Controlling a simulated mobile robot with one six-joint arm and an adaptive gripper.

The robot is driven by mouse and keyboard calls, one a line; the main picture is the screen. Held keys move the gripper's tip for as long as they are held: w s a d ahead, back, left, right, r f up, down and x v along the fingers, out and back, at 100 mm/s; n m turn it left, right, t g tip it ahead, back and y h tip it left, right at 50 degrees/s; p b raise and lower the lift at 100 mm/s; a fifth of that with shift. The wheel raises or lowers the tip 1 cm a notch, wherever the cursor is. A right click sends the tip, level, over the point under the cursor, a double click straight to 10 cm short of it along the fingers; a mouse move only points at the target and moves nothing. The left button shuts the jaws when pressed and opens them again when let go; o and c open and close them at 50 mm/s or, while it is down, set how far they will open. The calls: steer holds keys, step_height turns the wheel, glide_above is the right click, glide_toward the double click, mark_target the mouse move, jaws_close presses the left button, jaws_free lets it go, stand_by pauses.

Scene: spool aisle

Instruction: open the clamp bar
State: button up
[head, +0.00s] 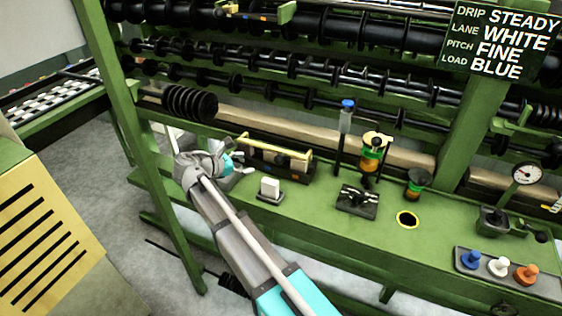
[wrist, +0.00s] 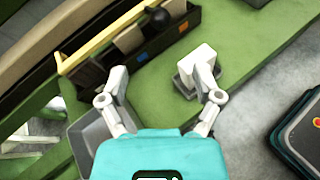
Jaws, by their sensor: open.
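A yellow bar (head: 272,146), which looks like the clamp bar, runs along the top of a dark box on the green bench. It also shows in the wrist view (wrist: 100,40), at the upper left, beyond my left finger. My gripper (wrist: 164,84) is open, with nothing between its fingers. In the head view my gripper (head: 236,166) is over the bench beside the box's left end, partly hidden by my wrist. I cannot tell whether a finger touches the box.
A white block on a dark base (head: 270,187) stands right of my gripper; it shows near the right finger (wrist: 200,62). Farther right are a dark fixture (head: 357,201), a stacked funnel piece (head: 372,155) and several coloured knobs (head: 498,265). Black rollers (head: 190,103) line the rack behind.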

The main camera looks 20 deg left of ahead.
mark_target(275, 161)
steer(key=shift+w+d+f, duration=0.1)
steer(key=b+x, duration=0.4)
steer(key=x, duration=0.7)
steer(key=shift+w+d+f+b, duration=0.1)
steer(key=shift+w+f+b, duration=0.1)
steer(key=shift+b, duration=0.1)
steer(key=shift+b+x, duration=0.3)
steer(key=shift+x, duration=0.7)
steer(key=shift+r, duration=0.15)
jaws_close()
steer(key=shift+d, duration=0.4)
steer(key=shift+a, duration=0.1)
